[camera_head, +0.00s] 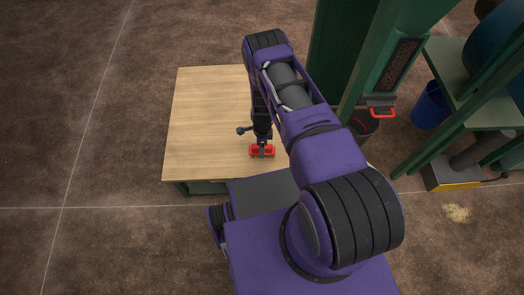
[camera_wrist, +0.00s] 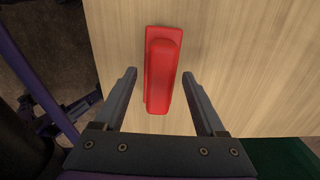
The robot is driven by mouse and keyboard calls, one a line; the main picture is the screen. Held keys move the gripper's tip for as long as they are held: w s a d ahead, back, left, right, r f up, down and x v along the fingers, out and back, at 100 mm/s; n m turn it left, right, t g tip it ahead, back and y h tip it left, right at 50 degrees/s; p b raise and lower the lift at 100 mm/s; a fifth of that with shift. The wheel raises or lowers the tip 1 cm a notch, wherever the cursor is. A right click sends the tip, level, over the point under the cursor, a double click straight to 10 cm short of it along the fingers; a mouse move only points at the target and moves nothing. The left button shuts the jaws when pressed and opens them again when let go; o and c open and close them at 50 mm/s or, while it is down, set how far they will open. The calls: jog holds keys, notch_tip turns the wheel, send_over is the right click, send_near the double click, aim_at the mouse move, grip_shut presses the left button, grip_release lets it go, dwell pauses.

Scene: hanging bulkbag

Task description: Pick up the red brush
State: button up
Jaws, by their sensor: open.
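The red brush (camera_wrist: 161,70) lies on the wooden table top. In the wrist view it points lengthwise away from my gripper. My gripper (camera_wrist: 160,76) is open, with one finger on each side of the brush's near part and a visible gap on both sides. In the head view the red brush (camera_head: 256,152) shows near the table's front edge, partly hidden by my gripper (camera_head: 262,148) above it. I cannot tell exactly how high the fingertips are above the table.
The wooden table (camera_head: 205,115) is otherwise clear on its left side. A green steel frame (camera_head: 345,55) stands to the right, with a red handle (camera_head: 382,112) on it. A dark bucket (camera_head: 365,125) and a blue bucket (camera_head: 430,105) stand further right.

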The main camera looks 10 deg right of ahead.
grip_shut()
dwell(0.4)
notch_tip(320, 180, up, 10)
jog(key=shift+r+p, duration=0.1)
jog(key=shift+p, duration=0.9)
